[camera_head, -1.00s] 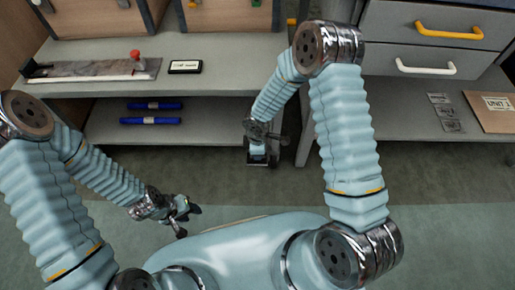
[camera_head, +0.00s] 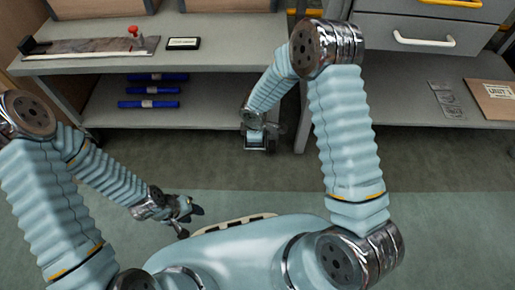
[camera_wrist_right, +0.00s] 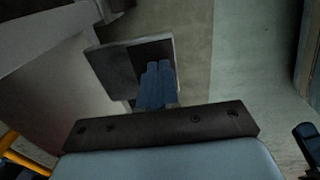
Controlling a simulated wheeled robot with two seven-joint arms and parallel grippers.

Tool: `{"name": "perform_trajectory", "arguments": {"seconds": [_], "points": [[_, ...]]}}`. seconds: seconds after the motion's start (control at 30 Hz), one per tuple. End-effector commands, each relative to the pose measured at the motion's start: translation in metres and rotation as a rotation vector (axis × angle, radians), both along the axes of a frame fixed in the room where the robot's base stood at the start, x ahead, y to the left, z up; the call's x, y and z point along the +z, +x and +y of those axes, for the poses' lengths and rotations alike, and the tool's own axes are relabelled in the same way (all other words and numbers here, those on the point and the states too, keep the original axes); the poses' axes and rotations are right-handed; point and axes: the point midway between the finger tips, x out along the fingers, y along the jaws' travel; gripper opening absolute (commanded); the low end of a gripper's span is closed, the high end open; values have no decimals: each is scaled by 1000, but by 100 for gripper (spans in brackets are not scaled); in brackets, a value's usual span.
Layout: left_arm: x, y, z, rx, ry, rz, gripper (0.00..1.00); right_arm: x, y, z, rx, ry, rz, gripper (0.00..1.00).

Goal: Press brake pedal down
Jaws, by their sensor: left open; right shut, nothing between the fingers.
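My right gripper (camera_head: 262,146) reaches down beside the lower end of the grey workbench leg, near the floor, in the head view. In the right wrist view its two blue fingers (camera_wrist_right: 157,84) are shut together with nothing between them. They overlap a grey plate (camera_wrist_right: 112,72) with a dark face; it may be the brake pedal, but I cannot tell for sure. Whether the fingers touch it is unclear. In the head view the pedal is not distinguishable beside the dark gripper parts. My left gripper (camera_head: 190,214) is open and empty over the floor at the lower left.
The workbench (camera_head: 215,62) holds a red-knobbed tool (camera_head: 133,31) and a black-framed label (camera_head: 183,43). Several blue rods (camera_head: 150,91) lie on its lower shelf. A drawer cabinet (camera_head: 395,38) stands at the right. The floor (camera_head: 430,170) in front is clear.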

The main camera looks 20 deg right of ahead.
Motion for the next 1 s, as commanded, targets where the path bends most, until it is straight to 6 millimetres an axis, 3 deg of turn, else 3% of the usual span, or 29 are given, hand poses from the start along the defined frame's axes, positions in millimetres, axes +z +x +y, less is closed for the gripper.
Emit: {"name": "perform_trajectory", "arguments": {"seconds": [0.1, 0.3, 0.77, 1.0], "points": [[-22, 1, -1, -1, -3, 0, 43, -18, -3, 0, 1, -1, 3, 0], [-35, 1, -2, -1, -4, -2, 43, -27, -4, 1, 0, 1, 2, 0], [-31, 1, -2, -1, -4, -2, 43, -23, -5, 1, 1, 1, 7, 0], [-10, 0, -2, -3, -4, 1, 43, 8, -5, 7, 0, 1, 3, 0]]}}
